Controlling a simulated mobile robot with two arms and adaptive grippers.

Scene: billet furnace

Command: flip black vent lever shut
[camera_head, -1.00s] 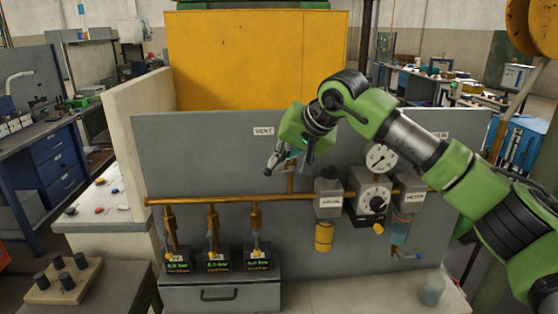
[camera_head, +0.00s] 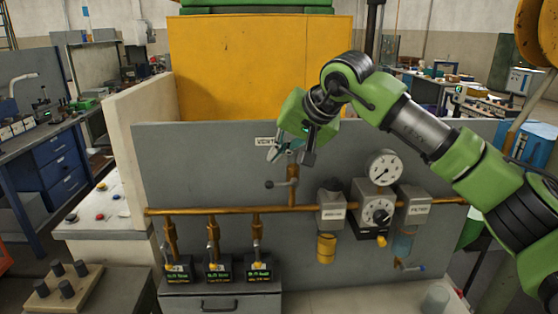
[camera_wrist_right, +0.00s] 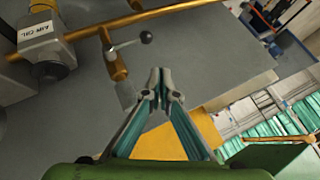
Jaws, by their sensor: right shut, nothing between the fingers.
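The vent lever (camera_head: 280,184) is a thin handle with a dark ball knob. The lever also shows in the right wrist view (camera_wrist_right: 130,42), just above my fingertips. My right gripper (camera_head: 274,153) is shut and empty, above the lever and apart from it in the head view. Its fingertips (camera_wrist_right: 158,72) meet in the wrist view. My left gripper is out of view.
A horizontal brass pipe (camera_head: 225,211) runs along the grey panel (camera_head: 200,160). A gauge (camera_head: 382,167), regulator (camera_head: 376,210), filter (camera_head: 413,207) and oiler (camera_head: 331,208) hang to the right. Several small valves stand at lower left. The panel left of the lever is clear.

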